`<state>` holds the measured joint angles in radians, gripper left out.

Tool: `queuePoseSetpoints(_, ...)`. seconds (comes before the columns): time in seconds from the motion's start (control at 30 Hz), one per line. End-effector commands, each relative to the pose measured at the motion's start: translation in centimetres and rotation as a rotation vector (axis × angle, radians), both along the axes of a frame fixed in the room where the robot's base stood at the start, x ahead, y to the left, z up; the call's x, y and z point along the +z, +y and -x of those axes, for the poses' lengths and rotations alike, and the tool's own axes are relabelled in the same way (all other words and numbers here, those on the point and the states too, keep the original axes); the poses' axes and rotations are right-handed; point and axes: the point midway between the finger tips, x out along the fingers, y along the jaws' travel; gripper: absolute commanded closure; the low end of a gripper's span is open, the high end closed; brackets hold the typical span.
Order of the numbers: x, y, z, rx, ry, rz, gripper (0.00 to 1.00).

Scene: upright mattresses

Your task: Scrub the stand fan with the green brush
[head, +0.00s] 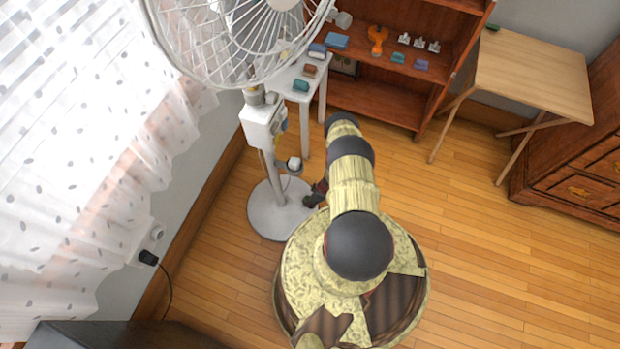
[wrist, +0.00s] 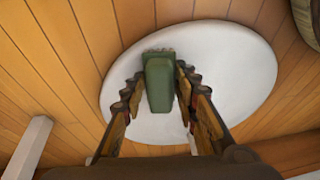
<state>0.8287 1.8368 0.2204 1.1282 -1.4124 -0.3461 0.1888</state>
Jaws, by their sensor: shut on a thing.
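The white stand fan (head: 262,122) stands at the upper left in the head view, with a wire-caged head, a control box on its pole and a round base (head: 270,222). The base (wrist: 240,75) also fills much of the wrist view behind my fingers. My gripper (wrist: 160,80) is shut on the green brush (wrist: 159,85), with a finger on each side and pale bristles at the far end. It is over the base; I cannot tell whether the bristles touch it. In the head view my gripper (head: 315,194) is low beside the base, and the brush is hidden there.
A white side table (head: 308,92) with small coloured blocks stands behind the fan. A wooden shelf (head: 385,95) holds tools. A folding table (head: 535,72) is at the right, near a wooden dresser (head: 575,165). A curtain (head: 80,150) hangs left. The floor at right is clear.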

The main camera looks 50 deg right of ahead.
Motion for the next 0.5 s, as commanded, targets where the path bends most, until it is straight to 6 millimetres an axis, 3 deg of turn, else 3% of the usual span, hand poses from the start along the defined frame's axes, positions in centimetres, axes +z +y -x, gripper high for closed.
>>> queuePoseSetpoints(0.2,-0.1,-1.5,-0.6,0.0,0.0,0.002,1.0)
queuePoseSetpoints(0.5,-0.1,-1.6,-0.7,0.0,0.001,0.001,1.0)
